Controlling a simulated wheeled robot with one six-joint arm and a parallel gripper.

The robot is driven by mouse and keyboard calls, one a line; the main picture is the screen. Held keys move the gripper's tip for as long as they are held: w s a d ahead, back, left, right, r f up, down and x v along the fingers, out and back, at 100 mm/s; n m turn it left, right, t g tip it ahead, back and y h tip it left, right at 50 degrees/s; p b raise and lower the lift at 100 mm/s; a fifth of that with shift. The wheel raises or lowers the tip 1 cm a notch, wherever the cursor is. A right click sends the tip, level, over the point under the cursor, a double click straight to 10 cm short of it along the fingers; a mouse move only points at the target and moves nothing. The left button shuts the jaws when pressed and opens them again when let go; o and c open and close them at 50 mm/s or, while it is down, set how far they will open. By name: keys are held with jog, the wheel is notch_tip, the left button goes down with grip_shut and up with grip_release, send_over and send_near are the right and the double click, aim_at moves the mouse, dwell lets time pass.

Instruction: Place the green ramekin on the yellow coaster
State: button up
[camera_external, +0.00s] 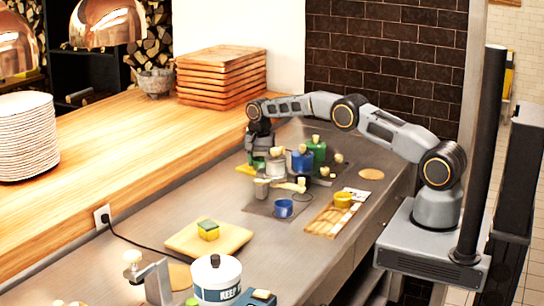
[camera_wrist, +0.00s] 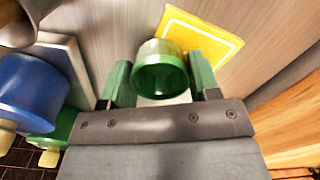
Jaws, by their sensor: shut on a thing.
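My gripper (camera_wrist: 161,80) is shut on the green ramekin (camera_wrist: 160,78), with one green finger on each side of it in the wrist view. The ramekin's open mouth faces the camera. The yellow coaster (camera_wrist: 205,40), a flat square with a pale border line, lies just beyond the ramekin and partly behind it. The gap between ramekin and coaster is hard to judge. In the external view, my gripper (camera_external: 258,156) points down at the far part of the counter, and the coaster (camera_external: 244,170) shows beside it. The ramekin is hard to make out there.
A blue canister (camera_external: 302,161) and a green canister (camera_external: 317,150) stand close to the right of my gripper. A blue cup (camera_external: 283,208) and a yellow ramekin (camera_external: 343,200) are nearer. A sponge (camera_external: 208,230) sits on a board (camera_external: 187,241). Stacked boards (camera_external: 220,75) stand behind.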

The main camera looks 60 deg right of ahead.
jog(key=shift+f, duration=0.15)
jog(key=o, duration=0.9)
